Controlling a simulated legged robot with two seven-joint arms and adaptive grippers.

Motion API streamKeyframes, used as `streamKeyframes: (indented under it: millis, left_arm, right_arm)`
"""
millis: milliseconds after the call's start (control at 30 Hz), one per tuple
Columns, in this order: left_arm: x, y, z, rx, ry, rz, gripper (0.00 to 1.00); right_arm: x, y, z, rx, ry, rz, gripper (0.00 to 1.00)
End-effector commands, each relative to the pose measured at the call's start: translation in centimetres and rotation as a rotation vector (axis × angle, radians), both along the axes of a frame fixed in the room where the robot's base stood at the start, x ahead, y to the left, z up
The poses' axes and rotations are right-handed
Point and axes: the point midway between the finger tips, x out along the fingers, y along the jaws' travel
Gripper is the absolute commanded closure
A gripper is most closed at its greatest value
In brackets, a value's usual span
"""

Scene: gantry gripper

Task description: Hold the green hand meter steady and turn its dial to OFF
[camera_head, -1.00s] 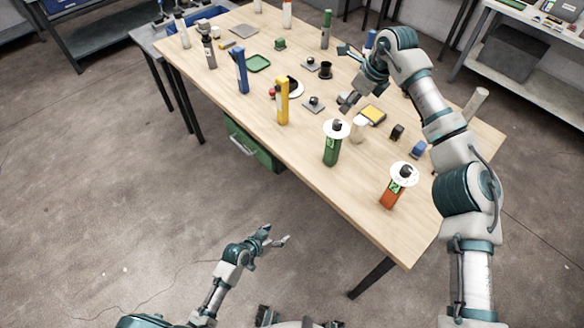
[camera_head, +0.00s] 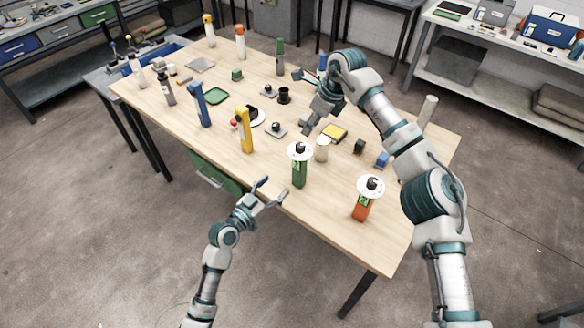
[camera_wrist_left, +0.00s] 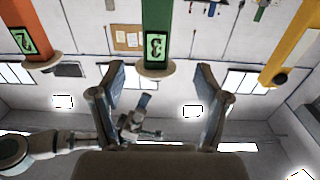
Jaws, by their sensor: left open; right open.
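The green hand meter (camera_head: 299,173) stands upright near the table's front edge, with a white disc and black knob (camera_head: 299,150) on top. In the left wrist view its green body (camera_wrist_left: 155,18) and small display (camera_wrist_left: 156,47) are upside down, beyond and between the fingers. My left gripper (camera_head: 272,191) is open and empty, left of and lower than the meter, by the table edge; its spread fingers also show in the left wrist view (camera_wrist_left: 164,90). My right gripper (camera_head: 305,102) is open above the table behind the meter, touching nothing that I can make out.
An orange meter (camera_head: 363,206) with a similar disc stands to the right, and a yellow tool (camera_head: 246,132) to the left. A pale cylinder (camera_head: 321,150) stands close behind the green meter.

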Motion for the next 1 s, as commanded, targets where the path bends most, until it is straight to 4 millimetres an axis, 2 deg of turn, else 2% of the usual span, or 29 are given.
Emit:
streamKeyframes:
  millis: [133,500,700,1000]
  left_arm:
    - [2.7,-2.2,0.2,-0.004,-0.001,-0.002,0.25]
    - [8.3,-5.8,0.1,-0.006,-0.001,0.000,0.25]
    - [9.4,-6.9,0.0,-0.003,0.001,0.000,0.25]
    - [9.6,-7.2,0.1,-0.001,0.000,0.000,0.25]
  right_arm:
    - [0.0,-0.1,0.0,0.001,0.000,-0.001,0.58]
    - [-0.1,0.6,0.0,-0.005,0.000,0.000,0.58]
    - [-0.1,0.3,0.1,-0.003,-0.001,-0.001,0.58]
    - [-0.1,0.1,0.1,-0.001,0.000,-0.001,0.58]
